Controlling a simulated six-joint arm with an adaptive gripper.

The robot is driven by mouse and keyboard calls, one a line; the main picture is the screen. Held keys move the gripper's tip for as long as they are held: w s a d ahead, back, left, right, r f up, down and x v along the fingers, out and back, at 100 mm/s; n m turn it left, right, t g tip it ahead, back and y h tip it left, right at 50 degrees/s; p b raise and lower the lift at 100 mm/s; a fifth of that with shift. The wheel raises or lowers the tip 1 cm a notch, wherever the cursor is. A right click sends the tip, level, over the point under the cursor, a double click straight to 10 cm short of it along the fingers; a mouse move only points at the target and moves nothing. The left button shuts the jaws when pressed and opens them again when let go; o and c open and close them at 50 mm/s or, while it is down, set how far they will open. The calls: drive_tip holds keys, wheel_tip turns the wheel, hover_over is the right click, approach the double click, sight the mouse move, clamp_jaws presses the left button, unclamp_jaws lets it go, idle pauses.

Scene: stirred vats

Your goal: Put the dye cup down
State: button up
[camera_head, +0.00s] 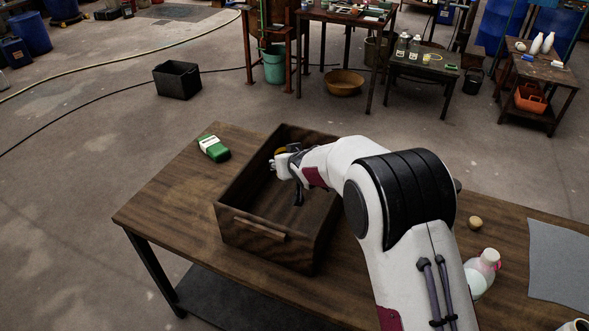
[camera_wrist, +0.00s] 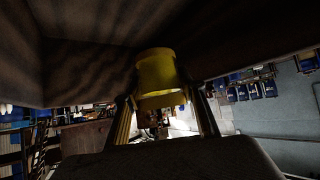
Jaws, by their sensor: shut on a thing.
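The dye cup is yellow and sits between my fingers in the wrist view (camera_wrist: 158,78). In the head view only a small yellow-brown part of the cup (camera_head: 281,151) shows beside my gripper (camera_head: 277,162). My gripper is shut on the cup, inside or just over the dark wooden box (camera_head: 262,252) on the table. The box has a handle on its front wall. My arm hides part of the box's inside and right side. I cannot tell whether the cup touches the box floor or wall.
A green and white packet (camera_head: 214,148) lies on the table (camera_head: 160,207) left of the box. Right of my arm are a small round tan thing (camera_head: 475,223), a white bottle with pink (camera_head: 482,272) and a grey mat (camera_head: 560,264). The table's left front corner is clear.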

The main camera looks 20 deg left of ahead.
drive_tip(key=shift+w+a+f, duration=0.2)
drive_tip(key=shift+a+f, duration=0.1)
drive_tip(key=shift+a, duration=0.25)
drive_tip(key=shift+w+a+f, duration=0.15)
drive_tip(key=shift+a+f, duration=0.15)
drive_tip(key=shift+a, duration=0.25)
drive_tip(key=shift+f, duration=0.3)
hover_over(281, 197)
drive_tip(key=shift+f, duration=2.85)
drive_tip(key=shift+f, duration=0.1)
drive_tip(key=shift+f, duration=1.75)
drive_tip(key=shift+f, duration=0.1)
drive_tip(key=o, duration=1.2)
drive_tip(key=shift+f, duration=0.1)
drive_tip(key=shift+o, duration=0.2)
